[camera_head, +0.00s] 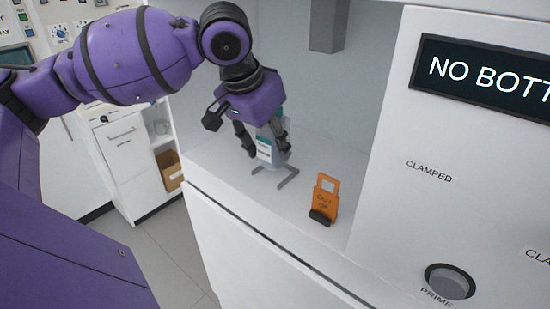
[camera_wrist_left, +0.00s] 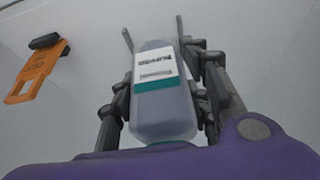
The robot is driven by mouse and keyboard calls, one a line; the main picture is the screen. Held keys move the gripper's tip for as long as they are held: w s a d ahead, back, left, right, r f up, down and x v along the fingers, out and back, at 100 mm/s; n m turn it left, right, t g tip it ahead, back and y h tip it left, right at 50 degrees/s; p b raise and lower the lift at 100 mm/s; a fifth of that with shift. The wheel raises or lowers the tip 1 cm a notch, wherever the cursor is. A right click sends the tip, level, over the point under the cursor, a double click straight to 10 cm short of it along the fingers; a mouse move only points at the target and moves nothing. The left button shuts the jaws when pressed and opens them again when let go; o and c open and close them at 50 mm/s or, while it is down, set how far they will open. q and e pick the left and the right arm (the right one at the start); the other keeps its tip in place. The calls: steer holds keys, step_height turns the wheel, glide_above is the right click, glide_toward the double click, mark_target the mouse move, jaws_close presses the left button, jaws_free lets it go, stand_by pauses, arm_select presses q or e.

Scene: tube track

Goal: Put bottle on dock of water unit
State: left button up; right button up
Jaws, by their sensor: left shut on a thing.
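A grey bottle with a white label and teal bands (camera_head: 264,148) stands about upright in the recess of the white water unit (camera_head: 240,200). My left gripper (camera_head: 262,146) is shut on the bottle from above and behind. The bottle also shows in the left wrist view (camera_wrist_left: 163,105), between the two dark fingers. A grey metal bracket, which looks like the dock (camera_head: 288,178), lies on the recess floor right at the bottle's base. Whether the bottle's base rests on it or is just above it, I cannot tell. My right gripper is not in view.
An orange tag sign (camera_head: 325,196) in a black holder stands right of the bottle. A dark display (camera_head: 485,75) reads "NO BOTT", cut off. A round PRIME knob (camera_head: 450,281) is at lower right. A grey spout (camera_head: 328,25) hangs above.

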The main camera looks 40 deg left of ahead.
arm_select(q)
steer(key=shift+w+d, duration=0.1)
steer(key=shift+w, duration=0.15)
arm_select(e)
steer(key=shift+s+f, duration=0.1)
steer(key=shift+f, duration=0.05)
arm_select(q)
steer(key=shift+f, duration=1.7)
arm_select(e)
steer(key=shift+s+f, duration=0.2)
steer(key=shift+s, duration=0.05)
arm_select(q)
steer(key=o, duration=1.3)
steer(key=shift+f, duration=0.1)
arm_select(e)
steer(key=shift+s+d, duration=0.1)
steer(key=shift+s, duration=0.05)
arm_select(q)
steer(key=shift+o, duration=0.2)
